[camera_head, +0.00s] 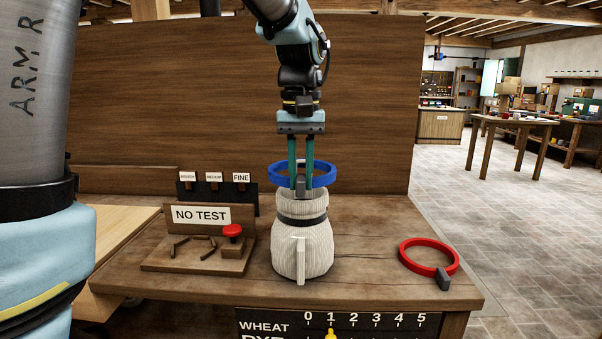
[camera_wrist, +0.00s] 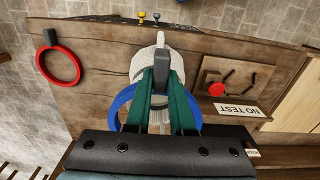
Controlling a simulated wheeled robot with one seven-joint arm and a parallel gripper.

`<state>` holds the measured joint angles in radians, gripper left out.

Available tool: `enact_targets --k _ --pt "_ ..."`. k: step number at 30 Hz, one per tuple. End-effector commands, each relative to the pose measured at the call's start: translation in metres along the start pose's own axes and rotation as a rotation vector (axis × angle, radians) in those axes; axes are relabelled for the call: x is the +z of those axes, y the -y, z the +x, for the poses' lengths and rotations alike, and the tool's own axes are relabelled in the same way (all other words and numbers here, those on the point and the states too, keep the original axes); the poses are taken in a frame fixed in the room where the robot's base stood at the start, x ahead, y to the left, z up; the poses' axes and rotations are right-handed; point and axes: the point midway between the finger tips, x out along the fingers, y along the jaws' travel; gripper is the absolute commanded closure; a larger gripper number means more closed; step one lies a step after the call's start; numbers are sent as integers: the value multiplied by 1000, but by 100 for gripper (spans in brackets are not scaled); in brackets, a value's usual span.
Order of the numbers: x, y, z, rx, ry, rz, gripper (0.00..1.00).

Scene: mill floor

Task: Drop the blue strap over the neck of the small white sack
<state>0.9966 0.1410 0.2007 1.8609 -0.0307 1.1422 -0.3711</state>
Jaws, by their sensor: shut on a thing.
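The white ribbed sack (camera_head: 303,250) stands upright on the wooden table, with a dark band around its upper part and a pale upright strip at its front. The blue strap (camera_head: 325,180) is a ring with a grey buckle block. My gripper (camera_head: 300,183) points down and is shut on the strap at this block. The ring is level, at or just above the top of the sack's neck; I cannot tell whether it touches. In the wrist view the blue strap (camera_wrist: 121,100) shows on both sides of the green fingers, with the sack (camera_wrist: 146,62) beyond. The fingers hide part of the neck.
A red strap (camera_head: 402,256) with a grey block lies on the table at right. A board with a NO TEST sign (camera_head: 201,215) and a red knob (camera_head: 232,230) stands left of the sack. A tall wooden panel (camera_head: 200,100) rises behind. A counter board (camera_head: 290,325) is on the table's front.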

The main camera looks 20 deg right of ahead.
Motion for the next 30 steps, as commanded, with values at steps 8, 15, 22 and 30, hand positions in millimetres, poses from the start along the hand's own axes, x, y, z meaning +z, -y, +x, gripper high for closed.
enact_targets --k 8,15,22,30 --pt "0 0 11 0 0 0 100" --pt "0 0 19 0 0 0 100" --pt "0 0 26 0 1 0 100" --pt "0 0 35 0 0 0 100"
